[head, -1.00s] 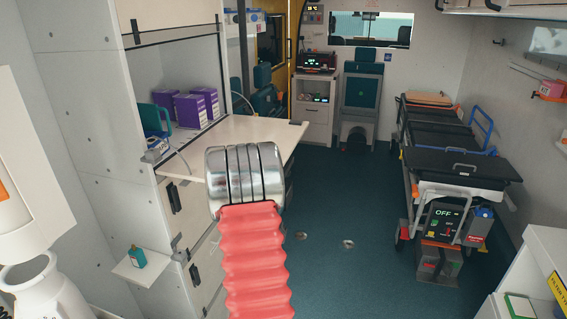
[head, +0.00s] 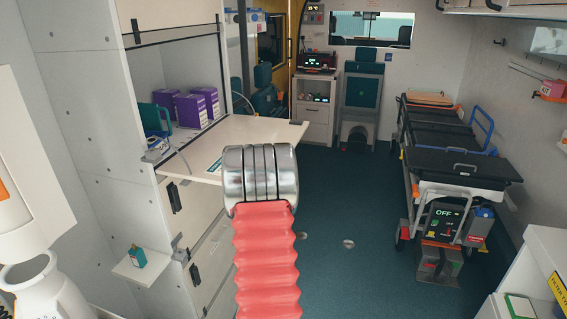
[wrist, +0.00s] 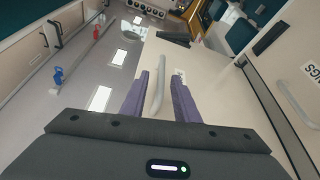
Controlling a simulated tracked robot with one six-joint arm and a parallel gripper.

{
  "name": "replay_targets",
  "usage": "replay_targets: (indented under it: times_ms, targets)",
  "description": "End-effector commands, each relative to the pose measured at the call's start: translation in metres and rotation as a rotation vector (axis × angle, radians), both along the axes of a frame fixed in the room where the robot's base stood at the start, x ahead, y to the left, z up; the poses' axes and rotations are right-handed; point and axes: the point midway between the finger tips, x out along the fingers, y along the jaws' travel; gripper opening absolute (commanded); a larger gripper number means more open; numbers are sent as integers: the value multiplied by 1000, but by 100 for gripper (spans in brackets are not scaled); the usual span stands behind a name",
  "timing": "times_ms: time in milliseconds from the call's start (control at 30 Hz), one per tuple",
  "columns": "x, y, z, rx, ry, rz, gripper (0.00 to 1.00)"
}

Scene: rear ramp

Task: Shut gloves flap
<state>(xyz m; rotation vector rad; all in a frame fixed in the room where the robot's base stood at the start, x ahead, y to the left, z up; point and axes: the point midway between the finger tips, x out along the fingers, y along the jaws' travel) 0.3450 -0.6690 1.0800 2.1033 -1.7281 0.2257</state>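The gloves flap (head: 250,131) is a cream panel standing open, roughly level, from the left cabinet in the head view. Purple boxes (head: 190,107) sit in the open compartment behind it. In the wrist view the flap (wrist: 205,75) fills the middle, with a pale bar handle (wrist: 158,88) and a partly hidden label. My gripper (wrist: 160,75) has two purple fingers standing apart, one on each side of the handle. I cannot tell whether they touch it. In the head view my arm's silver and red parts hide the gripper and the flap's near corner.
Closed cabinet fronts with black latches (head: 174,198) lie below the flap. A small shelf (head: 143,264) holds a teal bottle (head: 137,256). A stretcher (head: 455,165) stands on the right.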

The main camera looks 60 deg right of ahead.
Motion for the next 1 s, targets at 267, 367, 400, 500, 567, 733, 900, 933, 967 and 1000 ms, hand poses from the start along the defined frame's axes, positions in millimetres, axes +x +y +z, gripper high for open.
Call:
replay_targets:
  times_ms: [267,367,400,500,567,733,900,933,967,1000]
  targets:
    - [4,-21,8,2,1,-2,28]
    - [4,-23,8,2,1,-2,28]
    - [4,-23,9,2,1,-2,28]
    - [4,-22,9,1,1,-1,28]
    - [4,-22,8,1,1,-1,27]
    - [4,-22,8,1,1,-1,15]
    - [4,-22,8,0,0,-2,3]
    - [4,-22,9,0,0,-2,1]
    - [4,-22,8,0,0,-2,0]
    - [4,-22,9,0,0,-2,0]
